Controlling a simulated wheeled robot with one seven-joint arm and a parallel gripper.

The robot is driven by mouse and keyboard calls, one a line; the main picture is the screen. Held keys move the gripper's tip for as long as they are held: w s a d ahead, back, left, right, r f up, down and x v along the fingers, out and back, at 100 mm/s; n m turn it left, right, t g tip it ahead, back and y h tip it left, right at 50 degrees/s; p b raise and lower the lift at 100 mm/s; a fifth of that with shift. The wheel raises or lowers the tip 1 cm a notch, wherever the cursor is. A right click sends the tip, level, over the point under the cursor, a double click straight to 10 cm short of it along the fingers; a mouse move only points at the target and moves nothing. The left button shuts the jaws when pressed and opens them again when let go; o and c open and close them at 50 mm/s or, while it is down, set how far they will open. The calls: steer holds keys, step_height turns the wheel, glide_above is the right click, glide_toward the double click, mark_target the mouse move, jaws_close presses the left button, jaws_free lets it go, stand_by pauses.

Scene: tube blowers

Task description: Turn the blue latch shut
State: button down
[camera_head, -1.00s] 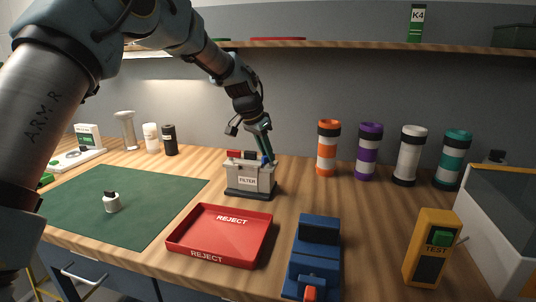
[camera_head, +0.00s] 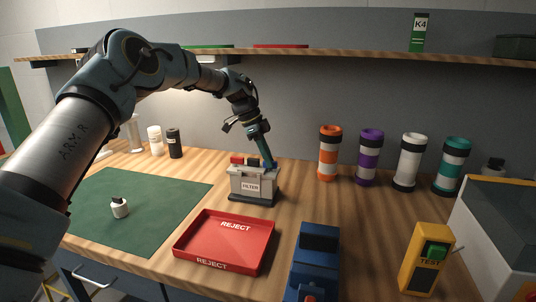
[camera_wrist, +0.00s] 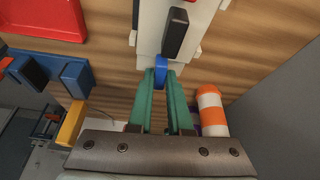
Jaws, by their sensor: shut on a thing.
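The filter box (camera_head: 252,187), grey-white on a dark base and labelled FILTER, stands at mid-table. A red piece (camera_head: 237,161) and a dark block (camera_head: 251,163) sit on its top. My gripper (camera_head: 269,164) reaches down to the right end of the box top. In the wrist view, the blue latch (camera_wrist: 161,68) sits between the tips of my two green fingers (camera_wrist: 163,82), which are shut on it. The dark block (camera_wrist: 175,33) is beyond it on the box. The fingers partly cover the latch, so its exact turn angle is hard to tell.
A red REJECT tray (camera_head: 183,254) lies in front of the box, left of a blue fixture (camera_head: 315,265). A yellow TEST unit (camera_head: 420,275) is at the right. Banded tubes, including an orange one (camera_head: 328,153), stand behind to the right. A green mat (camera_head: 150,215) is at left.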

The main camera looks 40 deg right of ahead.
steer(key=shift+w+m+p, duration=0.1)
steer(key=shift+m+p, duration=0.2)
steer(key=shift+m, duration=0.2)
steer(key=shift+d, duration=0.1)
steer(key=c, duration=0.8)
jaws_free()
steer(key=shift+c, duration=0.2)
steer(key=shift+r, duration=0.1)
steer(key=b+v, duration=0.2)
steer(key=v, duration=0.8)
steer(key=shift+w+r, duration=0.15)
steer(key=shift+r, duration=0.1)
